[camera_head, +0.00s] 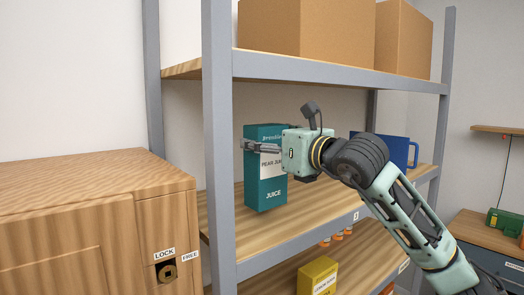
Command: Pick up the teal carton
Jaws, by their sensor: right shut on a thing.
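The teal carton (264,190) with a pear juice label is upright at the middle shelf of the rack. Its lower edge looks close to the shelf board; I cannot tell whether it touches. My right gripper (262,147) reaches in from the right and is shut on the upper part of the carton. One finger shows across the carton's front left; the gripper body hides part of its right side. My left gripper is not in view.
The rack's grey post (218,150) stands just left of the carton. A blue object (398,148) is behind my right arm on the same shelf. A yellow carton (318,277) is on the shelf below. Cardboard boxes (300,28) are above. A wooden cabinet (90,225) is at left.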

